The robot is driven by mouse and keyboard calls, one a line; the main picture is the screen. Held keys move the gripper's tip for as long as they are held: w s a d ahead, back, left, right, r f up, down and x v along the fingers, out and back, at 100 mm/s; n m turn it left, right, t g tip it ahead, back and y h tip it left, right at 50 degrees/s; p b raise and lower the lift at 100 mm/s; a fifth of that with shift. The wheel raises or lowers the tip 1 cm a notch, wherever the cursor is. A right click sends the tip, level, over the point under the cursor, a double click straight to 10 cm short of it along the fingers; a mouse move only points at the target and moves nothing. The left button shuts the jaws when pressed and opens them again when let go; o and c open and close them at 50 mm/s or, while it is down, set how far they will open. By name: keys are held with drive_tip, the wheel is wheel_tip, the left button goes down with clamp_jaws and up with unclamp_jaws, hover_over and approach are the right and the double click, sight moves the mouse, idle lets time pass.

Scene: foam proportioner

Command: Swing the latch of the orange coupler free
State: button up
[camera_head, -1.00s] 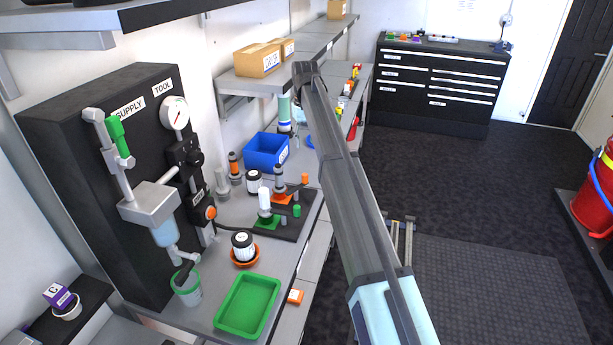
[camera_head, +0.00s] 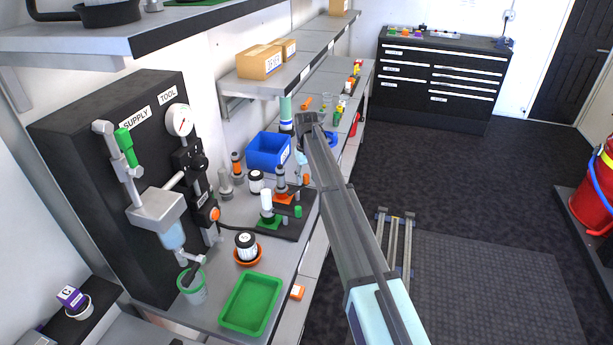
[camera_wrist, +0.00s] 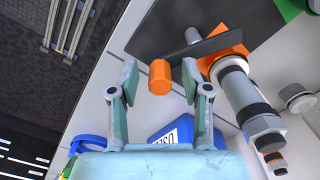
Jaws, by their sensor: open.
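The orange coupler has an orange base (camera_head: 284,199) under an upright grey and black body (camera_head: 280,179), on a black plate on the bench. Its latch is a dark bar reaching out to an orange knob (camera_head: 306,180). In the wrist view the orange base (camera_wrist: 228,52), the grey and black body (camera_wrist: 238,88) and the latch's dark bar (camera_wrist: 210,46) lie right of the orange knob (camera_wrist: 159,78). My gripper (camera_wrist: 160,72) is open, with the knob showing between its two fingertips. I cannot tell whether the fingers touch it. In the head view my gripper is small and partly hidden by my arm.
A similar green coupler (camera_head: 268,215) with a green knob (camera_head: 297,211) stands nearer on the same plate. A blue bin (camera_head: 268,152) stands behind.

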drive_tip(key=shift+f, duration=0.1)
clamp_jaws()
drive_tip(key=shift+w+a+f+n+b, duration=0.1)
drive_tip(key=shift+w+a+n+b, duration=0.05)
drive_tip(key=shift+n+b, duration=0.3)
drive_tip(key=shift+a+n, duration=0.1)
drive_tip(key=shift+n, duration=0.35)
unclamp_jaws()
